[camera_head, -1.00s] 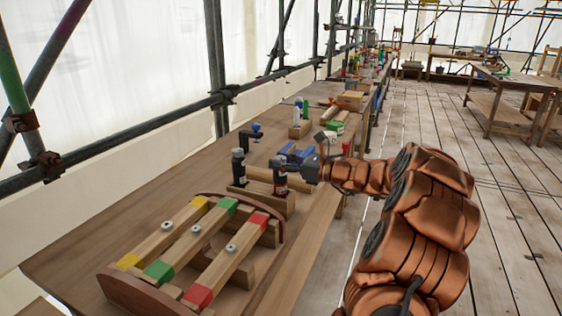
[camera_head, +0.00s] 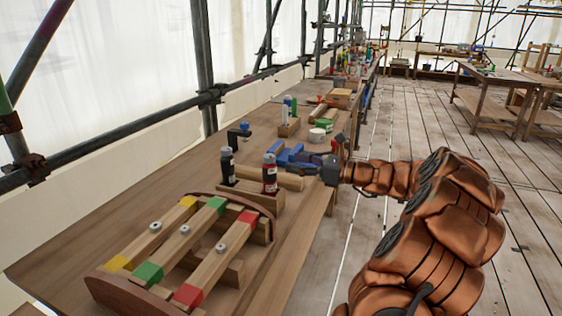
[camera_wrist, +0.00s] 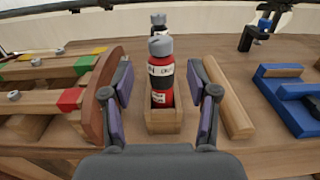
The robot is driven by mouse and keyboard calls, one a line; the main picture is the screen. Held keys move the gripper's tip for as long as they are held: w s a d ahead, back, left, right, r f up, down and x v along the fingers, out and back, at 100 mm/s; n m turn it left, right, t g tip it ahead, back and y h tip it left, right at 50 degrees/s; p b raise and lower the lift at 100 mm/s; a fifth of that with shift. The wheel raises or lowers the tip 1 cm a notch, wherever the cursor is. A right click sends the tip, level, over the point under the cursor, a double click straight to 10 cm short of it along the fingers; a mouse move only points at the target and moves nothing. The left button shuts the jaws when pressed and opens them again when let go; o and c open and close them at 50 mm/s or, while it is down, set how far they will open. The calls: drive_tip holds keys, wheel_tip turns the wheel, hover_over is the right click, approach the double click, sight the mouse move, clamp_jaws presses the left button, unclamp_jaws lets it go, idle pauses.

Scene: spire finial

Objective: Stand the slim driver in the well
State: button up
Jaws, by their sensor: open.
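The nearer is red and black with a grey cap (camera_head: 270,174); the other is black with a grey cap (camera_head: 227,166). I cannot tell for sure which is the slim one. In the wrist view the red driver (camera_wrist: 160,82) stands in a boxed pocket of the block (camera_wrist: 165,122), its foot hidden by the pocket wall. My gripper (camera_wrist: 161,76) is open and empty, one finger seen on each side of the red driver, apart from it. The black driver is mostly hidden behind.
A wooden rack (camera_head: 120,290) with yellow, green and red-banded bars stands at the near left. A round wooden bar (camera_wrist: 228,98) and a blue fixture (camera_wrist: 285,95) lie right of the block. A black clamp (camera_head: 238,134) sits on the bench's far edge.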

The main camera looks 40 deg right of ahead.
drive_tip(key=shift+v, duration=1.8)
